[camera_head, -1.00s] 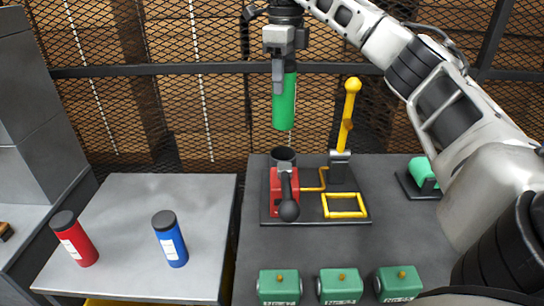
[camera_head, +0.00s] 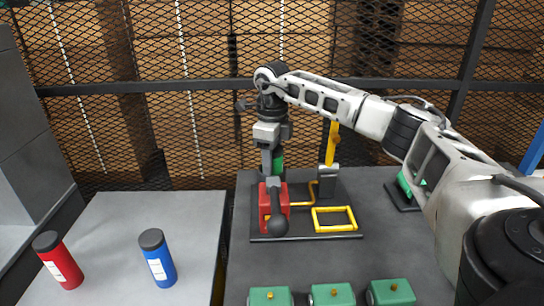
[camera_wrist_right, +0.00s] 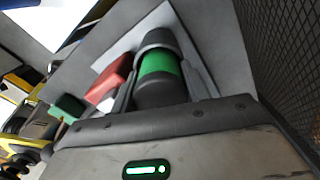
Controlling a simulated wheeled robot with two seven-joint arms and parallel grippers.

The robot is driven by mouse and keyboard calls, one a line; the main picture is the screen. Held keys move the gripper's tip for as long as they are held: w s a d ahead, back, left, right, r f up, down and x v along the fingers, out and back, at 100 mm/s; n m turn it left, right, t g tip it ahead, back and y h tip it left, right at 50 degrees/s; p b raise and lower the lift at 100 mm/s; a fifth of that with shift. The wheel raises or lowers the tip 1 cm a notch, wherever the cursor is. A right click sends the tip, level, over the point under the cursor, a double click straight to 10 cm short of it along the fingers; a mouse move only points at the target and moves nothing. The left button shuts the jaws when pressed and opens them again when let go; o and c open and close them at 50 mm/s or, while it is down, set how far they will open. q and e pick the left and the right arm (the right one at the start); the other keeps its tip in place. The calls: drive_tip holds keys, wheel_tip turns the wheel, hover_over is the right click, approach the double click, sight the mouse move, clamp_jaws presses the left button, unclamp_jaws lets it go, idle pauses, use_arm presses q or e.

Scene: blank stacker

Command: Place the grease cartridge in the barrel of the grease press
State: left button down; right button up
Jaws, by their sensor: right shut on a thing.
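My right gripper (camera_head: 273,178) is shut on the green grease cartridge (camera_head: 279,162), which hangs upright over the grease press. In the right wrist view the cartridge (camera_wrist_right: 160,65) sits between the fingers, with its dark cap towards me. Its far end appears to be inside the dark grey barrel (camera_wrist_right: 157,40); how deep I cannot tell. In the head view the gripper and the red block (camera_head: 279,193) of the press hide most of the barrel. The press stands on a dark baseplate (camera_head: 335,236). My left gripper is not in view.
A yellow lever (camera_head: 332,143) stands right of the barrel, close to my right arm. A red cartridge (camera_head: 58,260) and a blue cartridge (camera_head: 157,257) stand on the left table (camera_head: 110,215). Several green blocks (camera_head: 331,295) line the front.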

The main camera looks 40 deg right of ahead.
drive_tip(key=shift+s+a+f, duration=0.1)
drive_tip(key=shift+s+f, duration=0.1)
drive_tip(key=shift+f, duration=0.4)
drive_tip(key=o, duration=1.3)
drive_tip(key=shift+f, duration=0.15)
drive_tip(key=shift+a, duration=0.1)
drive_tip(key=r, duration=0.6)
drive_tip(key=r+b, duration=0.1)
drive_tip(key=r, duration=0.6)
drive_tip(key=shift+w+r, duration=0.2)
drive_tip(key=shift+r, duration=0.1)
